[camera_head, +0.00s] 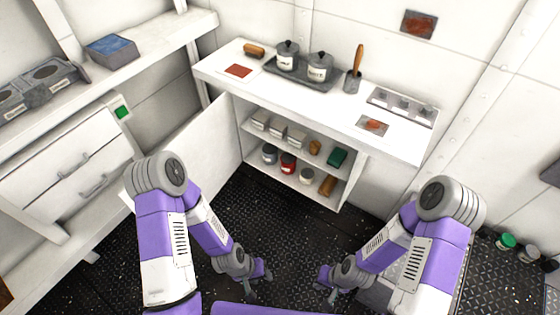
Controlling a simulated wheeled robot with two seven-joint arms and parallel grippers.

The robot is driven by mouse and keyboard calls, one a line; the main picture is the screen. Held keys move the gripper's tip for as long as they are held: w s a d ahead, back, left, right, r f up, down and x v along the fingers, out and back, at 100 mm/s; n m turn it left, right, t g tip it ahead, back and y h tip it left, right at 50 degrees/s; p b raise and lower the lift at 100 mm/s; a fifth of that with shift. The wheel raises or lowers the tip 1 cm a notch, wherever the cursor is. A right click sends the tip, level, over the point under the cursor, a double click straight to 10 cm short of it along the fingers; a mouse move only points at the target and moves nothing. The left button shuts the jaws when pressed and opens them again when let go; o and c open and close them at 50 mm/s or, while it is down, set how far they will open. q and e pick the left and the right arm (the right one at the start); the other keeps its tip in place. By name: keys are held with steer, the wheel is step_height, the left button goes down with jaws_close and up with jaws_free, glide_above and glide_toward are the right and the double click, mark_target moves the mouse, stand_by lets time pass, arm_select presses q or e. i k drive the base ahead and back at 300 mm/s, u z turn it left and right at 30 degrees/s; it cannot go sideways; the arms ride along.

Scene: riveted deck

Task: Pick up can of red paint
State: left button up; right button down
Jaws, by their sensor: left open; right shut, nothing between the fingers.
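A red can (288,164) stands on the lower shelf of the open cabinet (343,192), between a grey can (270,154) and a whitish can (306,176). Its label is too small to read. My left gripper (261,281) is open and empty, low over the dark floor in front of the cabinet and well apart from the can. My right gripper (326,285) is shut and empty, to the right of the left one and also apart from the can.
The cabinet door (190,150) stands open on the left. Lidded pots (319,66) stand on the counter (225,62). The riveted floor (290,230) before the shelves is clear.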

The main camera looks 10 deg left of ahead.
mark_target(288, 160)
steer(key=k, duration=0.45)
steer(key=u, duration=0.75)
steer(key=i, duration=1.3)
steer(key=z, duration=0.7)
steer(key=i, duration=0.45)
steer(key=z, duration=0.35)
